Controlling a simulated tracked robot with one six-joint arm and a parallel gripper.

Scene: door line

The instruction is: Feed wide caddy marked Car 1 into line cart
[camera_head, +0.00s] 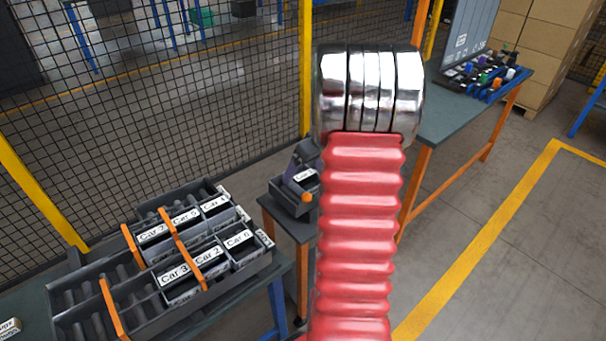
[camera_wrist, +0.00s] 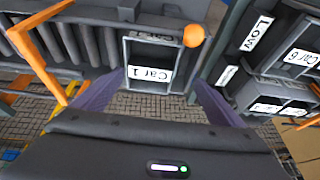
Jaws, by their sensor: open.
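The caddy marked Car 1 (camera_wrist: 150,68) is a dark open box with a white label in the middle of the wrist view. My gripper (camera_wrist: 158,80) is open, with its two purple-grey fingers reaching toward the caddy's left and right sides. I cannot tell whether they touch it. In the head view my red arm hides most of the gripper. A dark box (camera_head: 290,203) with a partly hidden label and an orange knob stands beside it on a small table. A dark rack with lanes and orange rails (camera_head: 110,300), seemingly the line cart, is at left.
Several labelled caddies, including Car 3 (camera_head: 178,272) and Car 6 (camera_head: 240,240), stand in the rack. The wrist view shows a Low sign (camera_wrist: 257,33) at right. A mesh fence (camera_head: 200,90) is behind. A workbench (camera_head: 450,110) stands right, with open floor in front.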

